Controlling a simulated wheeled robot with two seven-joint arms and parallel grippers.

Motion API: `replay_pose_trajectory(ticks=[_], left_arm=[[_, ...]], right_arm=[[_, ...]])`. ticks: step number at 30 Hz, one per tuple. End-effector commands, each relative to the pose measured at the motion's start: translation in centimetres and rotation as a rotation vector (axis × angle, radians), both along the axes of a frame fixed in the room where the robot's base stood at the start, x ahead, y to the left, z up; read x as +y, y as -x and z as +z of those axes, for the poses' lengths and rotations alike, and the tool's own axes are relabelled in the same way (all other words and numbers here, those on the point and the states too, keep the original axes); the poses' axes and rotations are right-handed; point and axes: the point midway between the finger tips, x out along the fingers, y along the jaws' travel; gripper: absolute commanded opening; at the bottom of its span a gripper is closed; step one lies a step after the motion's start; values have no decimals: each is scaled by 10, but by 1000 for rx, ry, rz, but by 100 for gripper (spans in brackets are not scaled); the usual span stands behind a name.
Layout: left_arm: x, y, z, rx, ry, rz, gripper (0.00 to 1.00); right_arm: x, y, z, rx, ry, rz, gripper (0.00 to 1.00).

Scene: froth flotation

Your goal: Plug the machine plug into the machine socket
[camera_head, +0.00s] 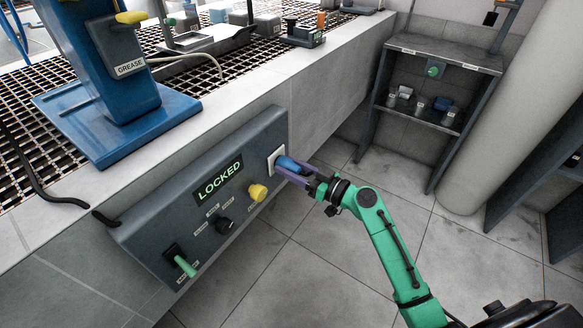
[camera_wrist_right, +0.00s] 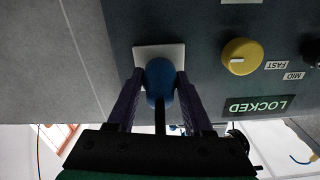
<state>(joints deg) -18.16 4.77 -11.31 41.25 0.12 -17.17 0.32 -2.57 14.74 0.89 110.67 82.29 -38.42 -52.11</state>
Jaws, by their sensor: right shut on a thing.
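The blue machine plug (camera_head: 289,164) is at the white socket plate (camera_head: 275,157) on the right end of the grey control panel (camera_head: 150,240). My right gripper (camera_head: 294,172) is shut on the plug. In the right wrist view the plug (camera_wrist_right: 159,80) sits between the two purple fingers, in front of the white plate (camera_wrist_right: 144,54). A dark cable runs from the plug toward the gripper. The plug's front hides the socket opening, so I cannot tell how deep it sits. My left gripper is not in view.
The panel carries a lit LOCKED display (camera_head: 219,181), a yellow knob (camera_head: 257,192), a black knob (camera_head: 224,225) and a green-handled lever (camera_head: 185,266). A blue machine stand (camera_head: 120,100) is on the counter above. A grey shelf (camera_head: 440,55) stands at the back right. Floor between is clear.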

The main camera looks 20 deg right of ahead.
Motion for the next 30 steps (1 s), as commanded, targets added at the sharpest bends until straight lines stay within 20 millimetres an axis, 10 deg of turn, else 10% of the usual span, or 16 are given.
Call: replay_pose_trajectory(ticks=[7,8,11,23,30], left_arm=[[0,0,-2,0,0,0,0],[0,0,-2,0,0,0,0],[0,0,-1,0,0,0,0],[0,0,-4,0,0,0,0],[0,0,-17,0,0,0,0]], right_arm=[[3,-4,0,-1,0,0,2],[3,-5,0,-1,0,-1,55],[3,-4,0,-1,0,-1,86],[-2,2,-2,0,0,-2,86],[-35,42,-5,3,3,-1,86]])
